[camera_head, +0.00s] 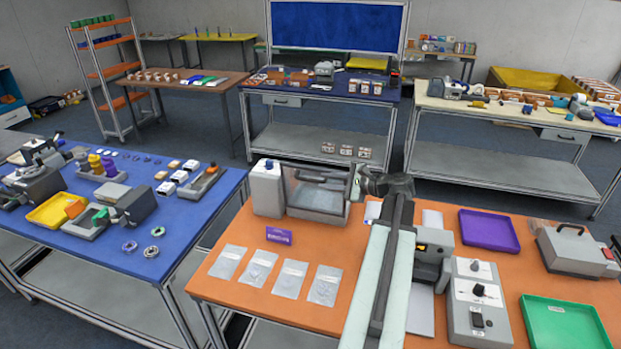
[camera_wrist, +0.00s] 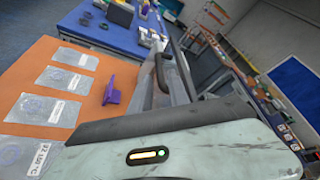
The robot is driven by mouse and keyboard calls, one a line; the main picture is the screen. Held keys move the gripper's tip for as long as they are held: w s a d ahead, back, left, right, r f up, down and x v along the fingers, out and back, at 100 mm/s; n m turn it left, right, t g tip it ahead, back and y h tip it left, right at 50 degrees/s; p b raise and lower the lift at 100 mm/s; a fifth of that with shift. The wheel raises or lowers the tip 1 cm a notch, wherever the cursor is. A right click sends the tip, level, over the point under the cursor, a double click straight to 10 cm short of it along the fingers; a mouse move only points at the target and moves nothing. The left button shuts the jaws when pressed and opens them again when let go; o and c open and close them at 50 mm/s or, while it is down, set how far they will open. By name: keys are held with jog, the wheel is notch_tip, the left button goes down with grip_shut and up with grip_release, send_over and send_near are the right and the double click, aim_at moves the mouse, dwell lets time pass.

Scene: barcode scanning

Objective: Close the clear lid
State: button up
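A clear lid (camera_head: 312,195) with a dark handle (camera_head: 325,179) is on a grey boxy device at the back left of the orange table. It looks raised and tilted, but I cannot tell its exact angle. In the wrist view the handle (camera_wrist: 160,72) shows beyond the pale housing of my arm, with the lid partly hidden. My dark gripper (camera_head: 385,183) is just right of the lid in the head view. I cannot tell whether they touch. Its fingers are not clear in either view.
Grey machines (camera_head: 477,300), a purple tray (camera_head: 489,230) and a green tray (camera_head: 563,323) are to the right.

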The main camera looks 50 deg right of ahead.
aim_at(315, 180)
jog(key=b+x, duration=0.2)
jog(key=x, duration=0.5)
jog(key=shift+w+a+f, duration=0.1)
jog(key=shift+w+f, duration=0.05)
jog(key=shift+w, duration=0.2)
grip_shut()
dwell(1.0)
